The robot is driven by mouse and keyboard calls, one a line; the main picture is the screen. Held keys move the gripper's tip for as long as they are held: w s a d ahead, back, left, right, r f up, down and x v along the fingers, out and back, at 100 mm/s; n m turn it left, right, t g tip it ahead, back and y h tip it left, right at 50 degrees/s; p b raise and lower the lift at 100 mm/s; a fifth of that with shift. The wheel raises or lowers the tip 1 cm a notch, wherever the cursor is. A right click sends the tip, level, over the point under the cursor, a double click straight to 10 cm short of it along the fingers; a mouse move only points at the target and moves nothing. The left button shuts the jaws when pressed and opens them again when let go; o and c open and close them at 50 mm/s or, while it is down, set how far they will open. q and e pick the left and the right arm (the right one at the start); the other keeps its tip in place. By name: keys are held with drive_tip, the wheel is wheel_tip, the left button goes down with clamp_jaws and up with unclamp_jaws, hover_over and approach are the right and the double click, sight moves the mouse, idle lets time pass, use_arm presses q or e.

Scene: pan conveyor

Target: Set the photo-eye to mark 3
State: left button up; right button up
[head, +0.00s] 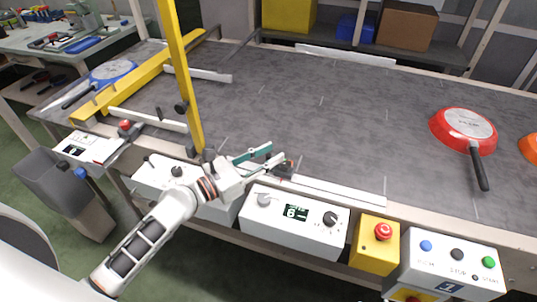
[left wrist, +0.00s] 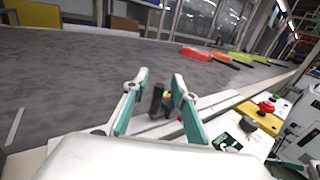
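The photo-eye (head: 283,168) is a small dark block at the near edge of the conveyor, beside a white guide rail (head: 340,191). I cannot read any numbered marks.
A white control box (head: 272,228) with a display and knobs, a yellow emergency-stop box (head: 376,245) and a button panel (head: 455,262) line the front. A yellow post (head: 180,75) stands left. A red pan (head: 463,130) lies on the grey belt (head: 330,110), whose middle is clear.

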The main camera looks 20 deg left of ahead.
use_arm(q)
clamp_jaws()
drive_tip(key=shift+d+r+p, duration=0.15)
drive_tip(key=shift+d+p, duration=0.2)
drive_tip(key=shift+p, duration=0.05)
drive_tip(key=d+p, duration=0.4)
drive_tip(key=d, duration=0.4)
drive_tip(key=shift+s+d, duration=0.15)
drive_tip(key=shift+d, duration=0.55)
unclamp_jaws()
drive_tip(key=shift+a, duration=0.1)
